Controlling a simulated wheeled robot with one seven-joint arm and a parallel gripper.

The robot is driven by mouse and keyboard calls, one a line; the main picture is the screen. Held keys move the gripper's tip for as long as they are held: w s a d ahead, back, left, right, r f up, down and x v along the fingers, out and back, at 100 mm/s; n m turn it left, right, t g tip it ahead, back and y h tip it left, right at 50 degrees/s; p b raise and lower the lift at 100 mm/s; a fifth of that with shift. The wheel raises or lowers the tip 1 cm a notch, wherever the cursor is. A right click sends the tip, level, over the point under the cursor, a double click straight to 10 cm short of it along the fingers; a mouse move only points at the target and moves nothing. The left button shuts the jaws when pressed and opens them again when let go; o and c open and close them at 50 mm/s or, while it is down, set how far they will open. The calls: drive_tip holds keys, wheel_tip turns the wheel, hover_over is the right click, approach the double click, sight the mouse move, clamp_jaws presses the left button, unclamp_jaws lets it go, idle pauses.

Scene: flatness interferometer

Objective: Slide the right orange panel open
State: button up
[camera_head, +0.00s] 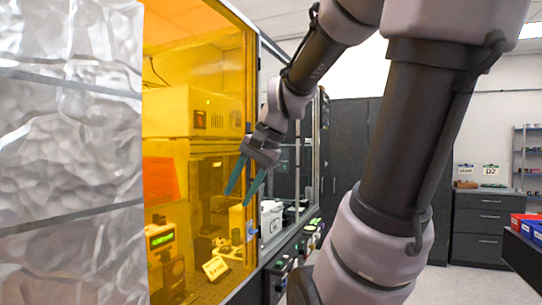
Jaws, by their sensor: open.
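The orange panel (195,65) is a see-through amber sheet at the left of the head view, and instruments show through it. Its right edge meets a metal frame. A small pale fitting (251,231), perhaps its handle, sits low near that edge. My gripper (238,198) has two green fingers, spread apart with nothing between them. It hangs in front of the panel near its right edge, with the fingertips pointing down and left, above the fitting. I cannot tell whether the fingers touch the panel.
A crumpled silvery sheet (70,150) fills the left side and hides the panel's left part. Dark drawers (482,230) and a shelf (530,150) stand at the right. Red and blue bins (528,228) sit on a near bench. Floor (465,285) is clear between.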

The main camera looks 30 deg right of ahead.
drive_tip(key=w+d+r+m+y, duration=0.3)
drive_tip(key=w+d+m+y, duration=0.45)
drive_tip(key=w+m, duration=0.3)
drive_tip(key=w+d+r+m+t+y, duration=0.1)
drive_tip(key=w+d+r+m+t, duration=0.2)
drive_tip(key=d, duration=0.5)
drive_tip(key=w+d+r+m+t+y, duration=0.1)
drive_tip(key=w+d+m+t, duration=0.25)
drive_tip(key=d, duration=0.45)
drive_tip(key=shift+t, duration=0.45)
drive_tip(key=x, duration=1)
clamp_jaws()
